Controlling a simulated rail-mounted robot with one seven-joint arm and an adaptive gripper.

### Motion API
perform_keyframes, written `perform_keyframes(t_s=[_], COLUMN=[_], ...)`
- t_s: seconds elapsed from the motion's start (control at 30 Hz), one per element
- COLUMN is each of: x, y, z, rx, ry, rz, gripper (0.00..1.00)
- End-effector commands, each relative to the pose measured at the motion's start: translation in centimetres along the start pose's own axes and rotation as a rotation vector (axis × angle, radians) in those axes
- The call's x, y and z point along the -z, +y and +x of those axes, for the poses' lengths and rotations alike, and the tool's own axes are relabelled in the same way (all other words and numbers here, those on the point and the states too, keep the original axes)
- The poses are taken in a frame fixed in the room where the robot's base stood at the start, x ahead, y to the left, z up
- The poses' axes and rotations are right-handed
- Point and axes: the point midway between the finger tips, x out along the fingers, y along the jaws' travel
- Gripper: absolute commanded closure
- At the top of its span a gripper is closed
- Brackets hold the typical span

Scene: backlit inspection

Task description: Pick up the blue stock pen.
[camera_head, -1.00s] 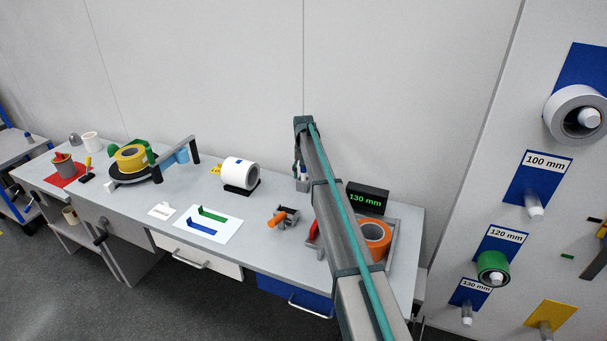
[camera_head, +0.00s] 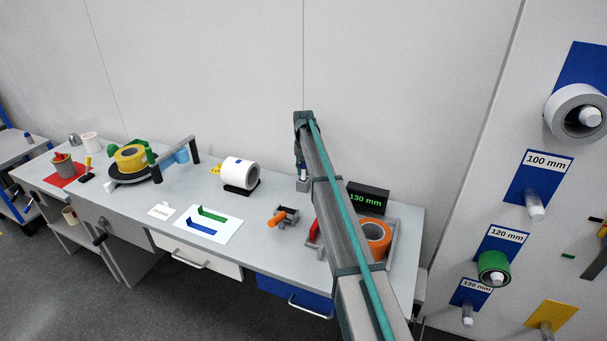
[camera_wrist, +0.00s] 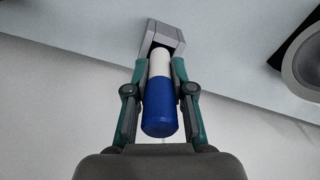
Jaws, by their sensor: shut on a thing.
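The blue stock pen (camera_wrist: 160,112) shows large in the wrist view, with a blue body and a white section toward the far end. My gripper (camera_wrist: 161,68) is shut on it, with one finger on each side of the white section. A grey holder (camera_wrist: 163,38) lies just beyond the pen's white end; I cannot tell whether the tip is still inside it. In the head view the holder (camera_head: 303,185) stands at the back of the bench, below my gripper (camera_head: 300,165), which is small and partly hidden by my arm.
A white roll (camera_head: 240,173) on a dark stand is left of the holder. The 130 mm display (camera_head: 367,198) and an orange tape roll (camera_head: 376,238) are to the right. An orange-handled tool (camera_head: 278,218) lies in front. The wall is close behind.

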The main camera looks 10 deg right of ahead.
Motion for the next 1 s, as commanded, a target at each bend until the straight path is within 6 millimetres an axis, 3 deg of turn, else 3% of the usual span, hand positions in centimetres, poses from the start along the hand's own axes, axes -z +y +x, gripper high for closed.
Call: perform_keyframes(t_s=[0.1, 0.47, 0.7, 1.0], x=[-0.2, -5.2, -10.2, -12.8], y=[0.1, 1.9, 3.9, 5.0], z=[-1.5, -7.3, -9.4, -11.0], rx=[0.0, 0.001, 0.0, 0.0], ry=[0.002, 0.004, 0.002, 0.001], rz=[0.0, 0.0, 0.001, 0.0], gripper=[1.0, 1.0, 1.0, 1.0])
